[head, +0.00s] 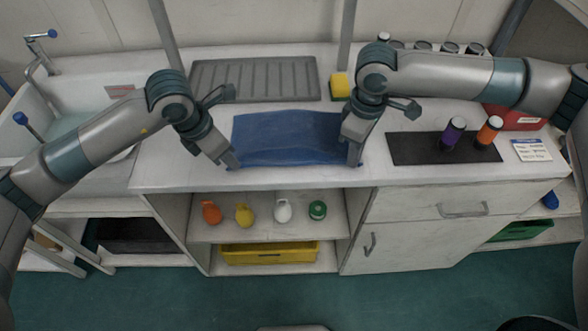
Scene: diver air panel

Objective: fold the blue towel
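The blue towel (285,138) lies spread flat on the white counter, with its front edge near the counter's front edge. My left gripper (232,166) is at the towel's front left corner, fingers pointing down. My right gripper (353,160) is at the towel's front right corner and hides part of that side. Whether either gripper has closed on the cloth is too small to tell.
A grey ribbed drain mat (254,80) lies behind the towel, with a yellow sponge (340,85) beside it. A dark mat (420,149) with a purple bottle (452,133) and an orange bottle (488,131) is to the right. A sink (75,95) is at the left.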

